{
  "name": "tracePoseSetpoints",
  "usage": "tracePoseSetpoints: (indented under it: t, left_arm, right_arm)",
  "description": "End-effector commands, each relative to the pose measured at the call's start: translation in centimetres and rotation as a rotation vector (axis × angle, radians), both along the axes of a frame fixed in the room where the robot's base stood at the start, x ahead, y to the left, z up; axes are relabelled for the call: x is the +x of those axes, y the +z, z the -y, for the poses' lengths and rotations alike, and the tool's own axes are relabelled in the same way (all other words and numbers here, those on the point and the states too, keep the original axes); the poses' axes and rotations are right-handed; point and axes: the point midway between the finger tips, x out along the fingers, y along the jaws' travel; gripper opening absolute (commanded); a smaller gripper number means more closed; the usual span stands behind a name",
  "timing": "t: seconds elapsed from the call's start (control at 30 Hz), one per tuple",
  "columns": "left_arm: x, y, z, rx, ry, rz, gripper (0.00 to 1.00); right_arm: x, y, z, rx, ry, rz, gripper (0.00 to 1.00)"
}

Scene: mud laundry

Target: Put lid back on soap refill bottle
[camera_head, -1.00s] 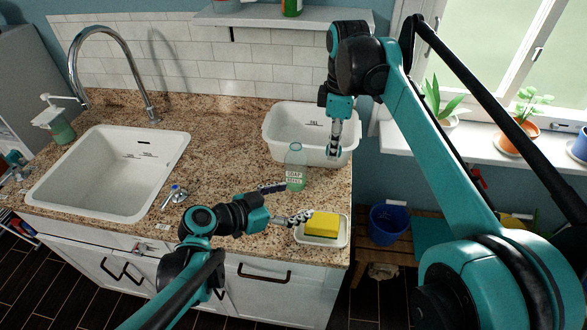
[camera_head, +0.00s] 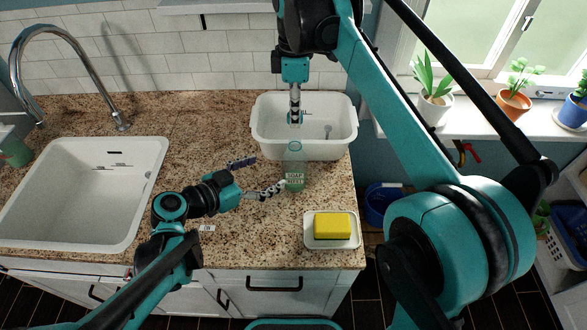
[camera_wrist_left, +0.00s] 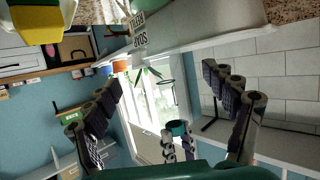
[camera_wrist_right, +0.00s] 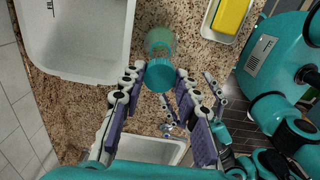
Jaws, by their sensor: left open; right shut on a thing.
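The soap refill bottle (camera_head: 295,180) stands upright on the counter, clear with green soap low inside and a "SOAP REFILL" label; its open top shows. It also shows in the left wrist view (camera_wrist_left: 140,40) and right wrist view (camera_wrist_right: 159,40). My right gripper (camera_head: 295,118) points down, shut on the teal lid (camera_wrist_right: 159,76), which is above the bottle and apart from it. The lid also shows in the left wrist view (camera_wrist_left: 178,128). My left gripper (camera_head: 278,187) is open, low at the bottle's left side; whether its fingers touch the bottle is unclear.
A white tub (camera_head: 338,147) stands close behind the bottle. A yellow sponge (camera_head: 332,226) sits in a white dish (camera_head: 312,243) at the front right counter corner. The white sink (camera_head: 150,160) is at left.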

Motion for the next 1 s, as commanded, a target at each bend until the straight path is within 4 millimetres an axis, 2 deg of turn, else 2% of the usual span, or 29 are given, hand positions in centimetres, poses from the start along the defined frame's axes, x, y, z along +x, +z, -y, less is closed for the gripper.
tracePoseSetpoints:
  t: [0.6,0.8,1.0]
  left_arm:
    - [6.6,-3.4,6.7,0.000,-0.003,0.000,0.84]
    - [7.6,-3.9,7.7,0.000,-0.001,0.000,0.84]
    - [7.8,-4.0,7.8,0.000,0.000,0.000,0.84]
  right_arm:
    - [0.0,0.0,0.0,0.000,0.000,0.000,0.22]
    - [0.0,0.0,0.0,0.000,0.000,0.000,0.22]
    - [0.0,0.0,0.0,0.000,0.000,0.000,0.22]
